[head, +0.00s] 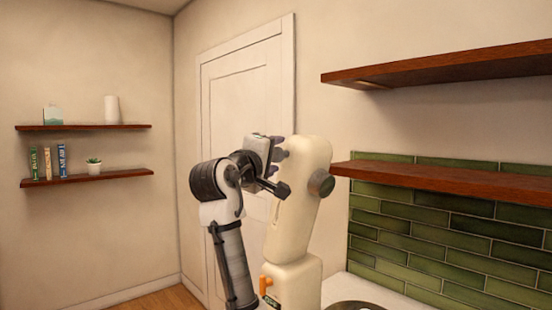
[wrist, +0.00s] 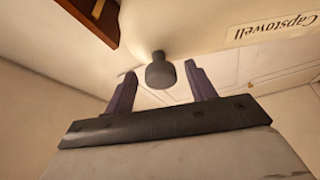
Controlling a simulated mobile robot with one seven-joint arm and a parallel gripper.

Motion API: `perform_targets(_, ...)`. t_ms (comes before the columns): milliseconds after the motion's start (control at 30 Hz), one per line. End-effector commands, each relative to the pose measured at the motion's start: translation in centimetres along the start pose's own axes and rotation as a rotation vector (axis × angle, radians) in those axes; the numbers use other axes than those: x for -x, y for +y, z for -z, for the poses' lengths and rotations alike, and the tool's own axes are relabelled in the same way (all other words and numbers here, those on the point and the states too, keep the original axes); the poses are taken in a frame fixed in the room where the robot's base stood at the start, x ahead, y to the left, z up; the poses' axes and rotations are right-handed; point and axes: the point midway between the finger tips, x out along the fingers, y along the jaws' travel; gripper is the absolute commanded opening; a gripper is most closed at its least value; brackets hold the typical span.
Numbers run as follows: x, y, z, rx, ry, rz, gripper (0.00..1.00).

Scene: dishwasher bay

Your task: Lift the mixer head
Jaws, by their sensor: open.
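The cream stand mixer (head: 285,280) stands at the lower middle of the head view. Its mixer head (head: 306,175) is tilted steeply up, with a round grey knob (head: 321,183) on its right side. My gripper (head: 282,149) is at the left of the raised head, near its upper end. In the wrist view the open purple fingers (wrist: 160,70) lie either side of a dark grey stub (wrist: 160,74) on the cream head; no grip on it shows. The labelled cream surface (wrist: 275,28) fills the top. Contact between fingers and head cannot be told.
A white counter (head: 345,288) with a dark round item (head: 352,305) partly in view lies right of the mixer. Two wooden shelves (head: 440,185) jut from the wall at right. A white door (head: 235,100) is behind my arm.

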Motion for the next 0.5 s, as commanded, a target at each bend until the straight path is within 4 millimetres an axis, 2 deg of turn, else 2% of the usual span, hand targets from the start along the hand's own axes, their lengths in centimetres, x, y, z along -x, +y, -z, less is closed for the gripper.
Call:
perform_targets(300, 7.3, -0.5, -0.1, -0.004, 0.004, -0.004, 0.55)
perform_targets(500, 10.8, -0.3, -0.1, -0.002, 0.002, -0.002, 0.55)
